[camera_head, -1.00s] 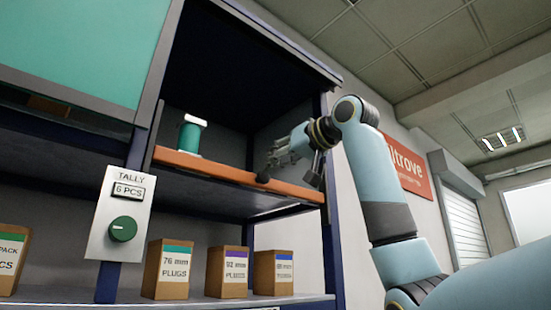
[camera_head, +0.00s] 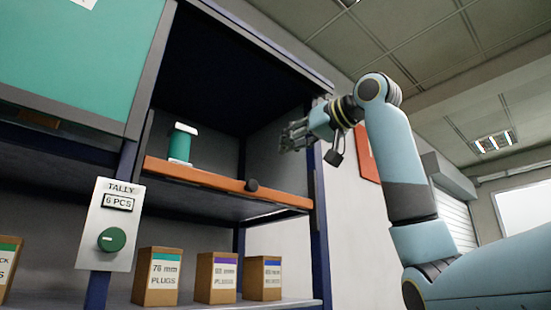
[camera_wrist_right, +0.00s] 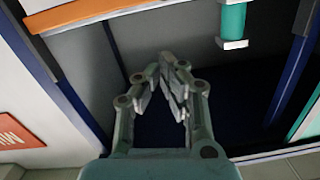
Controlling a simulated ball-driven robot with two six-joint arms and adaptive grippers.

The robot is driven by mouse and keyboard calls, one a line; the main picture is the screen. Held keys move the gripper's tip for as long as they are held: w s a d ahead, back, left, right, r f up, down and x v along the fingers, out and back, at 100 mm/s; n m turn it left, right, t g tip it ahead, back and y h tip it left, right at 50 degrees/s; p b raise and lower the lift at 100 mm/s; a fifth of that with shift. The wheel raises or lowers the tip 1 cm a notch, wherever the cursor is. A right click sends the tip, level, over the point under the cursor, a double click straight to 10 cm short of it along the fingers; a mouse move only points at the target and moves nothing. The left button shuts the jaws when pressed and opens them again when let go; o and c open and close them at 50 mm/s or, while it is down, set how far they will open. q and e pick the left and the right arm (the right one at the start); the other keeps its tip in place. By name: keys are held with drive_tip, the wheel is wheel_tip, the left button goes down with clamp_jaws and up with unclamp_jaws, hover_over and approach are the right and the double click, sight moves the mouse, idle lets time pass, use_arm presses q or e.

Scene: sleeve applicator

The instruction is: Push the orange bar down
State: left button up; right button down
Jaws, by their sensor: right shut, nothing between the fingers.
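Part of the bar also shows at the top left of the right wrist view (camera_wrist_right: 88,13). My right gripper (camera_head: 287,138) is shut and empty, above the right part of the bar and clear of it. Its fingers (camera_wrist_right: 175,80) show in the wrist view with nothing between them. My left gripper is not in view.
A green cylinder with white ends (camera_head: 182,143) stands on the shelf behind the bar. A cabinet post (camera_head: 317,230) is near my right arm. Plug boxes (camera_head: 158,277) stand on the lower shelf. A tally panel with a green dial (camera_head: 111,239) is at the left.

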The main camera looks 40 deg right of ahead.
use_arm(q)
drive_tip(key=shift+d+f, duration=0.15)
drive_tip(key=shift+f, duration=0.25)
use_arm(e)
drive_tip(key=s, duration=0.3)
drive_tip(key=shift+d+r, duration=0.1)
drive_tip(key=shift+r, duration=0.1)
